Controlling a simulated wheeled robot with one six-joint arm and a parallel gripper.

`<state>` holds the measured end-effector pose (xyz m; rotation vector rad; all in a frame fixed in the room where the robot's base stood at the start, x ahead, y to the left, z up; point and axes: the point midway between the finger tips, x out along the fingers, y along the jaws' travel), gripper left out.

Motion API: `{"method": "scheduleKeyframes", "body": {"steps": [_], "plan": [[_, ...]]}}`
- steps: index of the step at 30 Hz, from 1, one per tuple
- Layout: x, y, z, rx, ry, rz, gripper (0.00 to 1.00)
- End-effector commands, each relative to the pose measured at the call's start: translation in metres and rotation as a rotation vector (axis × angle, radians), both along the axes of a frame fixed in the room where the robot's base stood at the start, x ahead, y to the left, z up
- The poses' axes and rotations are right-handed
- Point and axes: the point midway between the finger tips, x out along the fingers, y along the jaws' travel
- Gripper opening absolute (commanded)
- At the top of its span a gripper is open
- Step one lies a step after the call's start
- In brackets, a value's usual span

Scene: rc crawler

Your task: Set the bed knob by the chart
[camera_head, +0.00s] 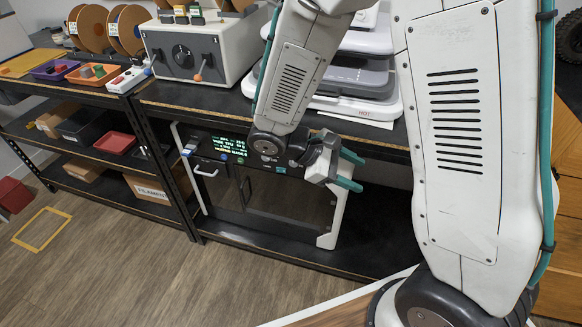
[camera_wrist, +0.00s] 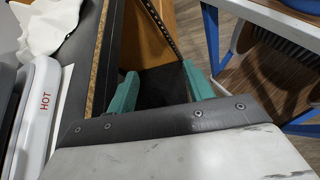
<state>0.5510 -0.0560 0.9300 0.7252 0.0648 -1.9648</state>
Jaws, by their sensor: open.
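My gripper (camera_head: 352,170) is open and empty, with two teal fingers apart, in front of the right part of a lower-shelf machine. The fingers also show in the wrist view (camera_wrist: 161,88), with nothing between them. That machine has a dark front (camera_head: 290,200) and a small display (camera_head: 234,147) with coloured lines of text, partly behind my arm. On the bench above, a grey control box (camera_head: 212,40) carries a round black dial (camera_head: 182,56) and an orange-tipped lever (camera_head: 198,76). I cannot tell for sure which part is the bed knob or which is the chart.
A white and grey press marked HOT (camera_head: 375,108) stands on the bench; its edge shows in the wrist view (camera_wrist: 44,105). Orange spools (camera_head: 90,28) and small trays (camera_head: 92,74) are at the left. The wood floor (camera_head: 150,270) in front of the shelves is largely clear.

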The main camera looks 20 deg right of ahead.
Motion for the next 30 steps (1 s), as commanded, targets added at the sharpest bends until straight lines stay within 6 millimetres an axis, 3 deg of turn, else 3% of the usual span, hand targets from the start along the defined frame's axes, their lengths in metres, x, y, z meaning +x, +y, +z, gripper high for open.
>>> {"method": "scheduleKeyframes", "body": {"steps": [10, 15, 18, 24, 30], "plan": [[0.090, 0.018, -0.111, -0.360, 0.313, 0.624, 0.52], [0.135, 0.047, -0.173, -0.514, 0.403, 0.971, 0.52], [0.160, 0.071, -0.200, -0.592, 0.412, 1.160, 0.52], [0.191, 0.100, -0.207, -0.675, 0.373, 1.337, 0.52], [0.212, 0.089, -0.205, -0.689, 0.366, 1.351, 0.52]]}}
